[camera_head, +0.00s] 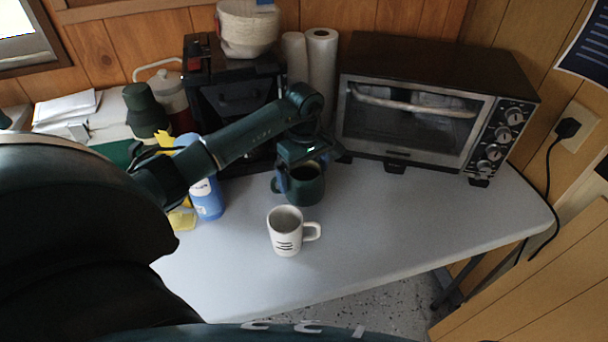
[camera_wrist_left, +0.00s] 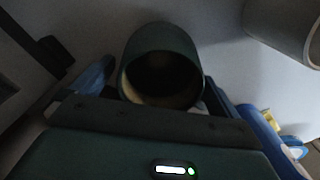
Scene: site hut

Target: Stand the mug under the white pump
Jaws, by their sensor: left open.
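A dark green mug (camera_head: 305,188) stands on the grey table; it also shows in the wrist view (camera_wrist_left: 160,50), its open mouth facing the camera. My left gripper (camera_head: 300,172) is open, its blue fingers on either side of the green mug; I cannot tell whether they touch it. In the wrist view, the left gripper (camera_wrist_left: 155,92) has the mug between its fingers. A white mug (camera_head: 285,236) with dark stripes stands nearer the front, handle to the right. A white-topped, dark red container (camera_head: 170,92) with a white handle stands at the back left, partly hidden; no pump spout is clear.
A blue bottle (camera_head: 207,198) stands left of the mugs, near yellow items. A black machine (camera_head: 235,95) with stacked filters, paper rolls (camera_head: 321,60) and a toaster oven (camera_head: 415,115) line the back. The table's right side (camera_head: 430,215) is clear.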

